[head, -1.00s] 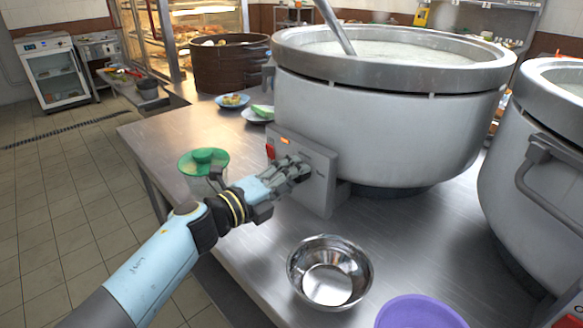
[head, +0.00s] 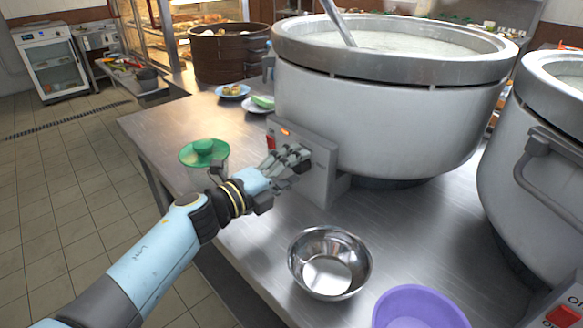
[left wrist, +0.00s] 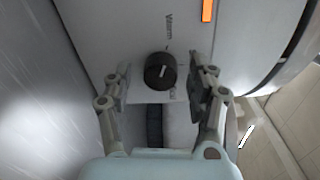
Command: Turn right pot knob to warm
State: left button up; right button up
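My left gripper (head: 290,160) is at the front of the grey control box (head: 318,184) on the large middle stockpot (head: 390,120). In the left wrist view the black round knob (left wrist: 160,72) with a pale pointer mark lies between the tips of the left gripper (left wrist: 160,85). The fingers are open, with a gap on each side of the knob. The word "Warm" is printed beside the knob. My right gripper is not in view.
A steel bowl (head: 330,290) and a purple bowl (head: 420,308) sit on the steel counter (head: 400,240) in front. A container with a green lid (head: 203,152) stands left of my gripper. Two small plates and a dark round pot (head: 228,55) are behind.

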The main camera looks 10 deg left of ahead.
pick_arm(q)
jog(key=v, duration=1.2)
jog(key=shift+f, duration=0.1)
